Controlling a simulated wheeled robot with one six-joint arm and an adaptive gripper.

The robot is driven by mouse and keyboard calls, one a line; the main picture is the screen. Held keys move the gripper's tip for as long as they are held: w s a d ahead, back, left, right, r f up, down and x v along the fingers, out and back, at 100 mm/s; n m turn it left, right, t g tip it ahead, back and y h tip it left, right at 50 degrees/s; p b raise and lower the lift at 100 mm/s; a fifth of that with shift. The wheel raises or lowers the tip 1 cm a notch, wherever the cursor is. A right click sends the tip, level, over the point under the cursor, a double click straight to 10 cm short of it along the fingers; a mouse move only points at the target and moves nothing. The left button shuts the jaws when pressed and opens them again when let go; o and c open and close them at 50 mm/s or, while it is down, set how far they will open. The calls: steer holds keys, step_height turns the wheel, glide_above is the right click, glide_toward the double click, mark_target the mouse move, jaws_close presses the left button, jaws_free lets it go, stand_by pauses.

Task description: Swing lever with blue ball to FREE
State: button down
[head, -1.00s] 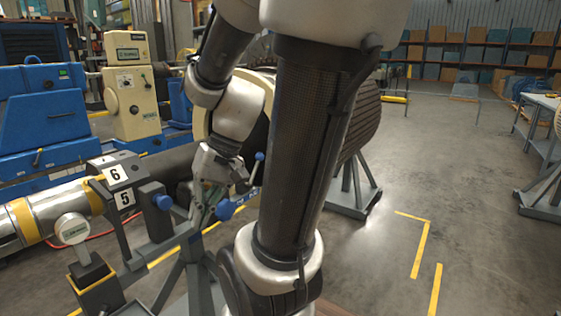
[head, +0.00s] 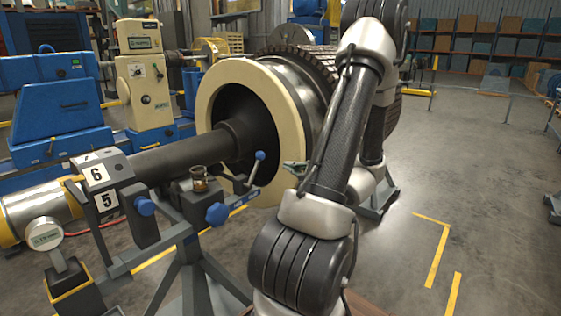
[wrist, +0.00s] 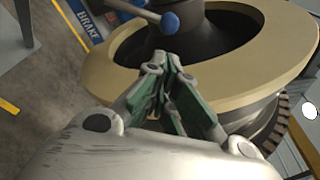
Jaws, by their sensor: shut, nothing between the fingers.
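The lever (head: 252,172) stands above a blue label plate (head: 237,203) in the head view, tilted right, with its blue ball (head: 260,155) at the top. The word FREE cannot be made out. My gripper (head: 288,166) is shut and empty, right of the ball in the head view. In the wrist view, the closed fingertips (wrist: 167,66) are below the ball, with a visible gap.
A large cream-rimmed rotor (head: 212,95) stands close behind the lever and gripper. Open floor (head: 480,200) lies to the right.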

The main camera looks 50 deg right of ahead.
mark_target(255, 169)
steer(key=shift+d, duration=0.2)
steer(key=w, duration=0.3)
steer(key=w+f, duration=0.1)
steer(key=w, duration=0.2)
steer(key=w+d, duration=0.1)
steer(key=w, duration=0.3)
steer(key=shift+f, duration=0.15)
steer(key=shift+s, duration=0.1)
